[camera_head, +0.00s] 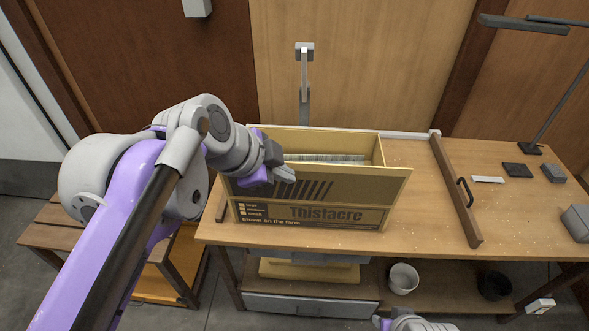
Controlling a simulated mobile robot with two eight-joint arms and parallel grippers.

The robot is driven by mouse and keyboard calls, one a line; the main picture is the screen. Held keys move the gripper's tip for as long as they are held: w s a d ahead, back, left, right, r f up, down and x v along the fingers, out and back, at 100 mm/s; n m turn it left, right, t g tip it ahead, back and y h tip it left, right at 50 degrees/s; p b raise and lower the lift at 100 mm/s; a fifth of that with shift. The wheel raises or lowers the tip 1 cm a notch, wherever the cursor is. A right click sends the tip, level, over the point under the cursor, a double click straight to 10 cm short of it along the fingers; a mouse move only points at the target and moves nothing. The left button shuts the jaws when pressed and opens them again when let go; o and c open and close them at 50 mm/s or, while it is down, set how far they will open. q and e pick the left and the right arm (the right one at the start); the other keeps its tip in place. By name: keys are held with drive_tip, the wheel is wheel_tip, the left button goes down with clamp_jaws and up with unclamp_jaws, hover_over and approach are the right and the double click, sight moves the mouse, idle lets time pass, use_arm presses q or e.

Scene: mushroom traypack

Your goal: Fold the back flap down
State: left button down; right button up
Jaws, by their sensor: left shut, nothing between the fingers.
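The cardboard box (310,216), printed "Thistacre", stands open on the wooden table. Its back panel (345,143) stands up behind the opening; I cannot tell where wall ends and back flap begins. A wide front flap (360,186) with dark stripes leans outward toward me. Pale, ridged contents (325,158) show inside. My left gripper (286,173) is shut and empty at the box's left front, over the striped flap; I cannot tell if it touches. It hides the box's left side. Only a piece of my right arm shows at the bottom edge; its gripper is out of view.
A thin grey post (304,85) stands behind the box. A wooden bar (455,190) with a black handle lies right of it. A desk lamp (555,80) and small items stand at the far right. A white bucket (403,278) sits on the lower shelf.

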use_arm(q)
approach(315, 174)
wheel_tip(315, 174, down, 4)
drive_tip(key=s+d, duration=0.2)
drive_tip(key=w, duration=0.4)
drive_tip(key=shift+r+b, duration=0.35)
drive_tip(key=shift+a, duration=0.1)
